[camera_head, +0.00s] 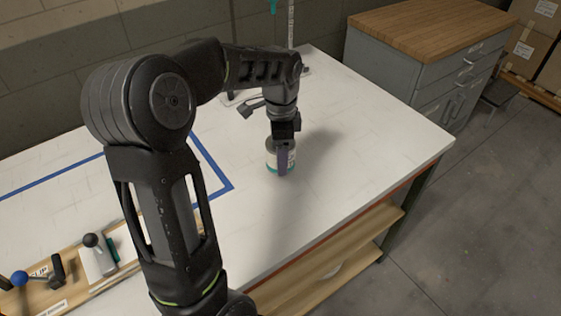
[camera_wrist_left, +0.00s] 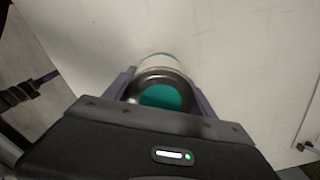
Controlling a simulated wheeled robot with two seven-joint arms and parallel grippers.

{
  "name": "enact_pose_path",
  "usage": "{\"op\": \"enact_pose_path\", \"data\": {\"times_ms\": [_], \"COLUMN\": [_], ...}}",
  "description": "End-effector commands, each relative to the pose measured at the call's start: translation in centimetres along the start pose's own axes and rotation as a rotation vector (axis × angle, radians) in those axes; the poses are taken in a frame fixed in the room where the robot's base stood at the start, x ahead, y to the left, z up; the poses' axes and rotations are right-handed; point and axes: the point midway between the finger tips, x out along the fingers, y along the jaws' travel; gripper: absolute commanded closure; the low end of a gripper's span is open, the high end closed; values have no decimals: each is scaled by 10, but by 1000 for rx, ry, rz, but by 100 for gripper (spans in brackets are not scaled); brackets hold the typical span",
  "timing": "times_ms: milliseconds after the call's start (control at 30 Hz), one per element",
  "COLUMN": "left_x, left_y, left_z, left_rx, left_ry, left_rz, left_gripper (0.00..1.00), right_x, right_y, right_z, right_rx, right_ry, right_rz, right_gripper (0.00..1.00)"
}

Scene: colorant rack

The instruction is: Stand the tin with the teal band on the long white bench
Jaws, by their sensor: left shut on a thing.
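The tin with the teal band (camera_head: 271,156) is at the bench's middle in the head view, upright or nearly so. In the left wrist view the tin (camera_wrist_left: 160,92) shows a teal lid centre, a metal rim and a pale side with teal at its far edge. My left gripper (camera_head: 284,158) is shut on the tin from above, with a purple finger on each side (camera_wrist_left: 159,94). The tin's base is at or just above the long white bench (camera_head: 350,130); I cannot tell if it touches. My right gripper is not in view.
A blue tape outline (camera_head: 215,160) lies on the bench left of the tin. A wooden board with knobbed handles (camera_head: 95,255) is at the lower left. Bare bench lies right of the tin, up to its edge. A wood-topped grey cabinet (camera_head: 430,60) stands beyond.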

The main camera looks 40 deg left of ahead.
Motion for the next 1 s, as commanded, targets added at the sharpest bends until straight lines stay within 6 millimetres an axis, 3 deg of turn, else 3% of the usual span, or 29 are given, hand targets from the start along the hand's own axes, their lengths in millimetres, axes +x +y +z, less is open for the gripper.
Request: {"op": "enact_pose_path", "data": {"times_ms": [233, 633, 667, 900, 1000], "left_x": [31, 37, 36, 36, 36], "left_y": [1, 0, 0, 0, 0], "left_z": [1, 0, 0, 0, 0], "left_rx": [0, 0, 0, 0, 0], "left_ry": [-2, -1, -1, -1, -1], "left_rz": [3, 1, 1, 1, 1], "left_gripper": [83, 83, 34, 15, 14], "right_x": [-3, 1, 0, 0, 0], "right_y": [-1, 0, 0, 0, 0], "right_z": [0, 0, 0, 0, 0], "right_rx": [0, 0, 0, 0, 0], "right_ry": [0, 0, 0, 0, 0], "right_rz": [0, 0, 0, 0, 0], "right_gripper": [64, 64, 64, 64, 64]}}
